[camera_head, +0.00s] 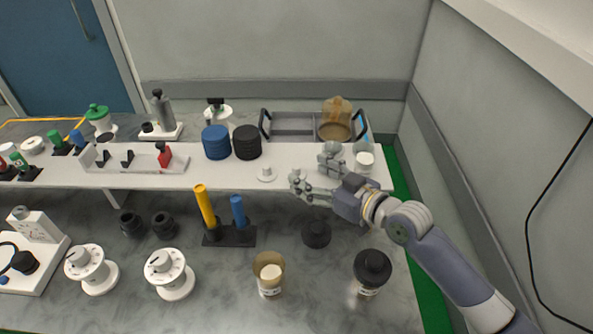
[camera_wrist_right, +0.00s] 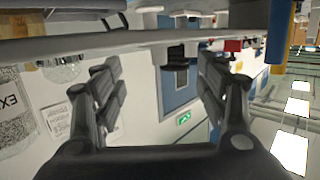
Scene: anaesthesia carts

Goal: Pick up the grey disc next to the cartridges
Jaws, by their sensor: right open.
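A small pale grey disc with a raised knob (camera_head: 266,174) lies on the white shelf, in front of the blue round stack (camera_head: 216,142) and the black round stack (camera_head: 247,142). A dark grey disc (camera_head: 316,234) lies on the lower counter, right of a stand with a yellow cylinder (camera_head: 205,206) and a blue cylinder (camera_head: 238,211). I cannot tell which of these are the cartridges. My right gripper (camera_head: 298,184) is open near the shelf's front edge, right of the pale disc. Its spread fingers show in the right wrist view (camera_wrist_right: 160,90) with nothing held. My left gripper is out of view.
Knobbed white dials (camera_head: 170,272), a tan cup (camera_head: 268,272) and a black-capped jar (camera_head: 372,268) stand on the counter. A wall is close at right.

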